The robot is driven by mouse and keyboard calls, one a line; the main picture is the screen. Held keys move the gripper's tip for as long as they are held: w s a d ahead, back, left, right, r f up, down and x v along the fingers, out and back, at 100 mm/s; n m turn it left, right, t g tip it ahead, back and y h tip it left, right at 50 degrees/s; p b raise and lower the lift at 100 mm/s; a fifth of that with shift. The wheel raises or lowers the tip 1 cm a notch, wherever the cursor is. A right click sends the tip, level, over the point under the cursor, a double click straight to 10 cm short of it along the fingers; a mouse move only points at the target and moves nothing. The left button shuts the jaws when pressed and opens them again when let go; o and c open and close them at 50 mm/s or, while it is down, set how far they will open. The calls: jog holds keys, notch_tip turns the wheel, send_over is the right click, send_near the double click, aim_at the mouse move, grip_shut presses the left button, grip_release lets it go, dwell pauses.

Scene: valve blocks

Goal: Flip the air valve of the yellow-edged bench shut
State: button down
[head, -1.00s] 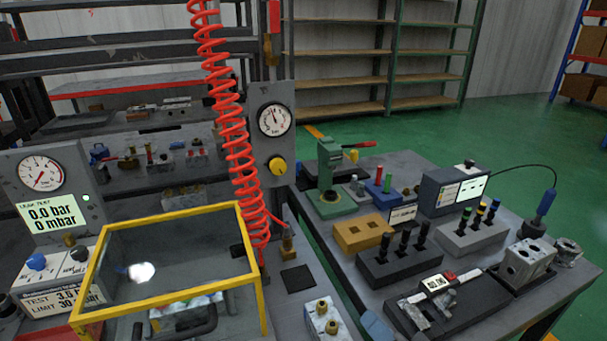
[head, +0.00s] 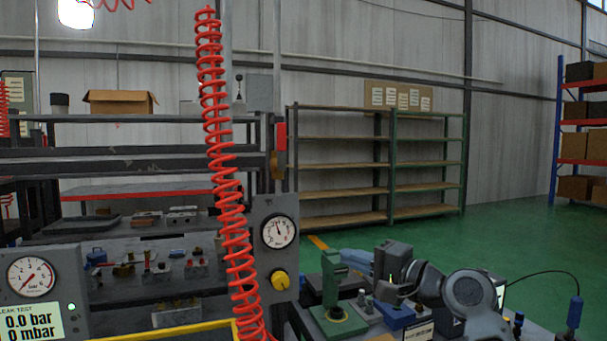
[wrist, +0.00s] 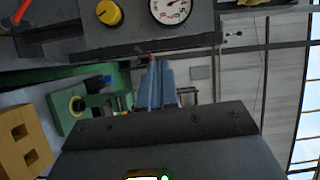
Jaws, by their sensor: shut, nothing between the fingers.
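The air valve's red lever (head: 281,135) stands upright at the top of the post, above the round gauge panel, in the head view. Its brass body (head: 277,162) is just below. My gripper (head: 348,256) is low and right of the panel, apart from the lever, its fingers pointing left. In the wrist view my gripper's two blue-grey fingers (wrist: 155,88) are together and empty. The lever is not clearly visible there. The yellow edge (head: 185,331) of the bench's box shows at the bottom of the head view.
A red coiled hose (head: 225,170) hangs left of the post. The gauge panel (head: 268,245) carries a yellow knob (head: 280,280). A green press (head: 332,295) stands below my gripper. Shelves (head: 380,170) are far behind.

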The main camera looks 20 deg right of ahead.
jog(key=d+r+n+g+y+b, duration=0.1)
jog(key=r+y, duration=0.1)
jog(key=r, duration=0.9)
jog(key=d+r+n+g+y, duration=0.2)
jog(key=r+y, duration=0.1)
jog(key=r, duration=0.9)
jog(key=shift+w+d+b, duration=0.15)
jog(key=shift+d+b, duration=0.1)
jog(key=shift+b, duration=0.15)
jog(key=p, duration=0.2)
send_near(282, 147)
jog(key=w+a+r, duration=0.2)
jog(key=w, duration=0.4)
jog(key=shift+s+a+r, duration=0.15)
jog(key=shift+s+a, duration=0.05)
jog(key=shift+a, duration=0.35)
